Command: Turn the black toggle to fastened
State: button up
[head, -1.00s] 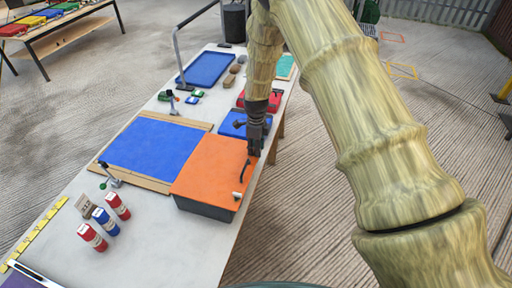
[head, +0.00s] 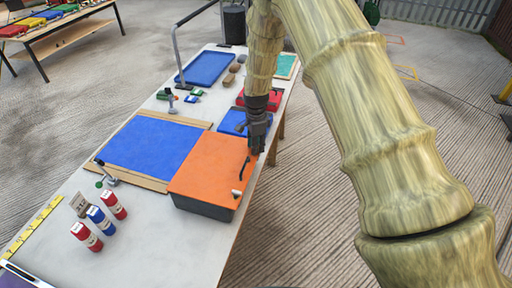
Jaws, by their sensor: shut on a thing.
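My gripper (head: 254,150) points down at the far right edge of an orange-topped grey box (head: 210,160) on the long table. It is shut on a small dark thing at that edge, most likely the black toggle; the fingers hide most of it, and I cannot tell which way it is turned. A thin black curved piece (head: 244,169) shows on the orange top just below the fingers. A small pale and dark fitting (head: 236,193) sits near the box's front right edge.
A blue panel in a wooden frame (head: 152,146) lies left of the box. Red and blue bottles (head: 101,220) stand at the front left. A blue case (head: 233,121) and a red case (head: 262,100) lie behind. Floor is clear right of the table.

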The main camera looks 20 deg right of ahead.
jog(key=n+b, duration=0.1)
jog(key=n, duration=0.4)
jog(key=shift+n+b, duration=0.3)
jog(key=n+b, duration=0.1)
jog(key=n, duration=0.4)
dwell(0.4)
jog(key=o, duration=1)
notch_tip(320, 180, up, 12)
